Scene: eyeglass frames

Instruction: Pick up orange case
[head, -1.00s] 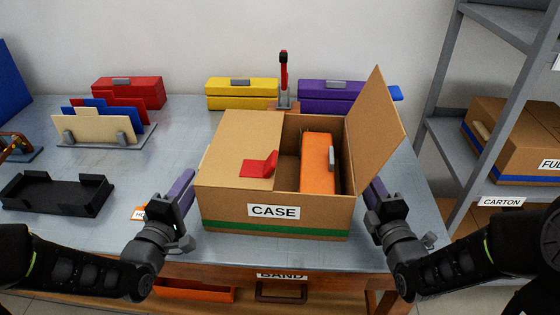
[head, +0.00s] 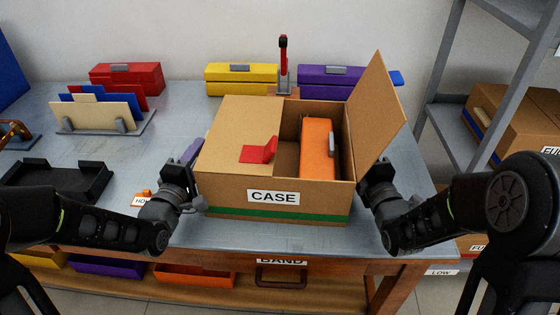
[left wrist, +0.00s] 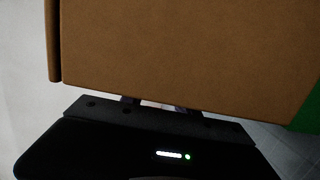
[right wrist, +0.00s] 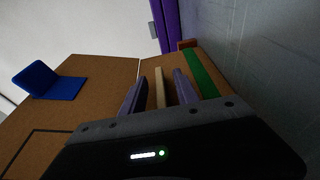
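The orange case (head: 318,148) stands inside an open cardboard carton (head: 225,175) labelled CASE, in its right half. Its lower part is hidden by the carton walls. My left gripper (head: 190,153) is against the carton's left side; in the left wrist view the carton wall (left wrist: 190,50) hides its fingertips. My right gripper (head: 372,172) is at the carton's right side, largely hidden by the open flap in the head view. In the right wrist view its purple fingers (right wrist: 160,88) are open on either side of a tan strip (right wrist: 160,90) on the carton, with gaps.
The right flap (head: 378,115) stands raised; the left flap with a red tab (head: 260,150) is closed. Red (head: 126,78), yellow (head: 240,80) and purple (head: 335,82) cases stand behind. A black tray (head: 55,180) lies left. A grey shelf (head: 455,90) stands right.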

